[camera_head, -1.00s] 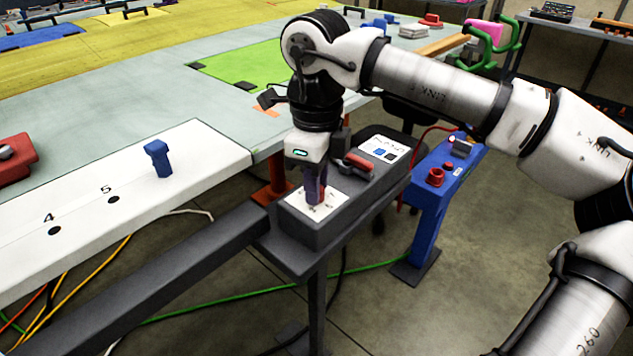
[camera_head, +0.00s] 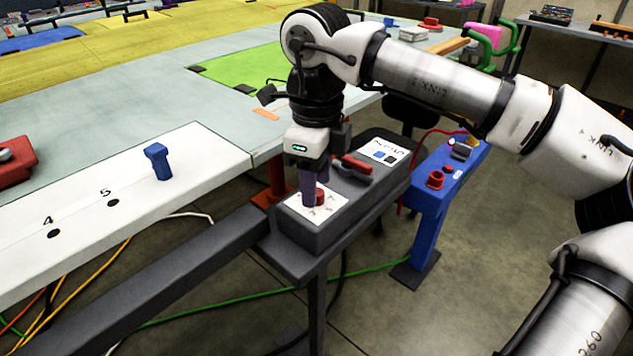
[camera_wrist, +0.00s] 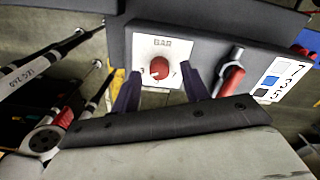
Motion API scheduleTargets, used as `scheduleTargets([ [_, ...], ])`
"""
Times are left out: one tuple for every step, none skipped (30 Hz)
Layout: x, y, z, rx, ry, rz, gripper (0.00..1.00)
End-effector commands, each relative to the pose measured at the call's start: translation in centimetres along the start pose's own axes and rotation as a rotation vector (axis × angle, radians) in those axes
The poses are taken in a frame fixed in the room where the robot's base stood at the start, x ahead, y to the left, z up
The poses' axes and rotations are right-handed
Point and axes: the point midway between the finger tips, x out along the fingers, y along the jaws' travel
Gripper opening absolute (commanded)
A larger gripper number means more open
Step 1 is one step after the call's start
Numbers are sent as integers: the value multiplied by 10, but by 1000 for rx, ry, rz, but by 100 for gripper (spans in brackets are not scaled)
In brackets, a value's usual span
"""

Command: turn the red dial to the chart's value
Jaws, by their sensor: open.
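The red dial (camera_head: 319,197) sits on a white plate on top of a dark grey box (camera_head: 330,228). In the wrist view the dial (camera_wrist: 159,68) shows with a pale pointer mark, on a plate (camera_wrist: 185,48) lettered "BAR". My gripper (camera_head: 312,200) is at the dial, its purple fingers pointing down. In the wrist view its fingers (camera_wrist: 158,88) stand apart on either side of the dial's near edge, with nothing visibly gripped.
A red-handled lever (camera_head: 356,165) stands on the box between dial and chart. A blue stand (camera_head: 433,205) with red knobs is to the right. A white panel with a blue peg (camera_head: 158,160) is to the left. A dark beam (camera_head: 170,275) runs to the box.

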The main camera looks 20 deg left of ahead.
Motion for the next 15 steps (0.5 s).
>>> scheduleTargets([
  [-8,0,1,1,-1,-3,45],
  [-13,0,0,1,-1,-2,45],
  [-21,0,1,0,-1,-3,45],
  [-28,0,1,1,-2,-3,45],
  [-35,0,0,1,0,-3,45],
  [-45,0,1,1,-2,-3,45],
  [-52,0,1,1,-1,-3,45],
  [-60,0,1,2,-1,-3,45],
  [-69,0,1,2,-2,-2,45],
  [-76,0,1,1,-2,-2,45],
  [-82,0,1,1,-2,-3,45],
  [-90,0,1,0,-1,-1,45],
  [-96,0,1,0,-2,-1,45],
  [-101,0,1,-1,-2,-1,45],
  [-108,0,0,0,-1,-1,45],
])
